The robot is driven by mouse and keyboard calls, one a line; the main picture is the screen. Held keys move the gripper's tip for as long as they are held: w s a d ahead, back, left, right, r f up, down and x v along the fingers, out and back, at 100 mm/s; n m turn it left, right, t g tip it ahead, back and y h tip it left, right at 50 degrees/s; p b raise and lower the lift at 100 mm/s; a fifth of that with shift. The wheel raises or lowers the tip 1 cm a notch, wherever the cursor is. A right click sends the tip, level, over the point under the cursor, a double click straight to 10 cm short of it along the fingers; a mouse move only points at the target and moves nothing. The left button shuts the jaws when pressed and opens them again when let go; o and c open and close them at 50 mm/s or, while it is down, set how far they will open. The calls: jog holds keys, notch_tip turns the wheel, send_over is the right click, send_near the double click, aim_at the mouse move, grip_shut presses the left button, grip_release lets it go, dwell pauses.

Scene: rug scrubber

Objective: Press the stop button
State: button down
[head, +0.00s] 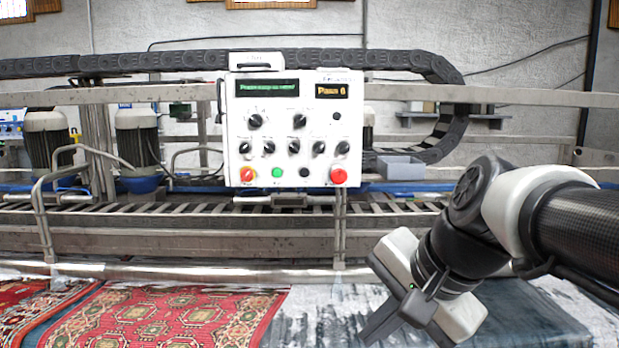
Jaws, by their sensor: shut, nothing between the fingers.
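A white control panel (293,128) stands upright in the middle of the head view. The red mushroom-shaped stop button (339,176) is at its lower right corner and is unobstructed. My gripper (378,328) is at the lower right, below and to the right of the panel. It is shut and empty, with its fingers pointing down and left near the bottom edge of the picture. It is clearly apart from the button.
Several black knobs sit above. A metal rail (180,271) crosses below, with a red patterned rug (170,318) in front.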

aim_at(305, 173)
jog(key=w+a+r+m+t+y+b, duration=0.1)
jog(key=w+a+r+m+t+y, duration=0.1)
jog(key=w+m, duration=0.6)
jog(key=w+a+r+m+t+y+b, duration=0.2)
jog(key=w+a+r+m+y, duration=0.1)
jog(key=w+r+m, duration=0.3)
jog(key=w+a+r+m+t+y+b, duration=0.1)
jog(key=w+a+r+m+t+y, duration=0.1)
jog(key=w+m, duration=0.8)
jog(key=w+a+r+y, duration=0.1)
jog(key=w+a+r, duration=0.1)
jog(key=w+r, duration=0.1)
jog(key=shift+w+m, duration=0.3)
jog(key=shift+w, duration=0.15)
jog(key=shift+w, duration=0.1)
jog(key=shift+w+p, duration=2.25)
jog(key=shift+w, duration=2.05)
jog(key=shift+w, duration=0.1)
